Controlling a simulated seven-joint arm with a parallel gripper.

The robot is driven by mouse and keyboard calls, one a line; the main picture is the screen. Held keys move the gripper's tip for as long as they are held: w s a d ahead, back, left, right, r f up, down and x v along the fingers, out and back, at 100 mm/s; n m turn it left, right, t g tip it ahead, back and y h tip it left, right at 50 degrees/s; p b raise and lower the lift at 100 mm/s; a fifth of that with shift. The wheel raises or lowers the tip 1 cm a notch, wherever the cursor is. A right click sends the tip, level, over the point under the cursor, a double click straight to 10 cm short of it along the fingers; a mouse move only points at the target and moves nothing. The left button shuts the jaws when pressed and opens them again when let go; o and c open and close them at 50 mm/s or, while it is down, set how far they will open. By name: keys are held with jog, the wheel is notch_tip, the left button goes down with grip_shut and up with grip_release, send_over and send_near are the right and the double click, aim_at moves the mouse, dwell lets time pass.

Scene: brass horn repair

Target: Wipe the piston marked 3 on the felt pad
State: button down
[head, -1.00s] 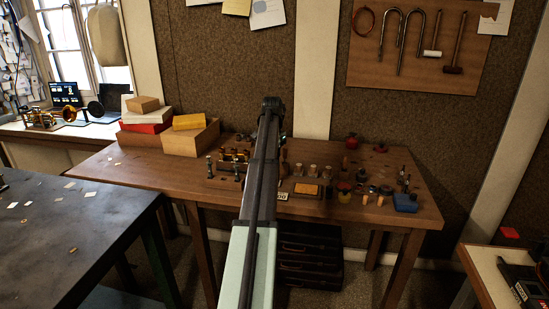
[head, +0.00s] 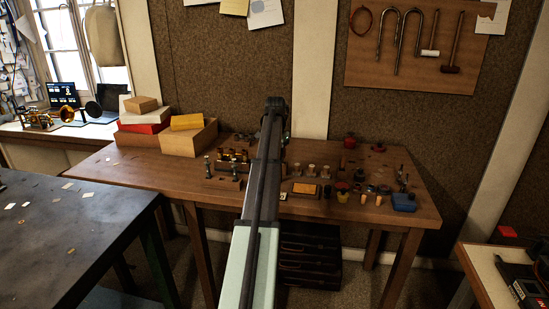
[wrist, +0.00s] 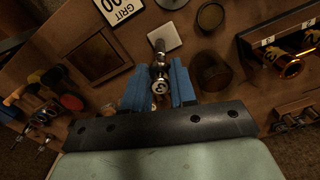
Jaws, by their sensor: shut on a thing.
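In the wrist view, the piston (wrist: 160,87) is a shiny metal cylinder with a 3 on its end cap. My gripper (wrist: 158,74) is shut on it, with a blue finger on each side. A pale square pad (wrist: 170,36), which looks like the felt pad, lies on the bench just beyond the fingers. The piston's far end shows in front of this pad; I cannot tell whether they touch. In the head view, my arm hides the gripper, the piston and the pad.
A GRIT card (wrist: 118,9) and a wooden-framed tray (wrist: 122,62) lie close by. Two dark round pots (wrist: 210,72) stand beside the pad. A numbered valve block (wrist: 268,42) is at the right.

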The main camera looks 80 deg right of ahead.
jog(key=shift+w, duration=0.25)
jog(key=shift+w, duration=0.75)
jog(key=shift+s, duration=0.2)
jog(key=shift+s, duration=0.8)
jog(key=shift+w, duration=0.15)
jog(key=shift+w, duration=0.85)
jog(key=shift+s, duration=0.25)
jog(key=shift+s, duration=0.3)
jog(key=shift+r, duration=0.2)
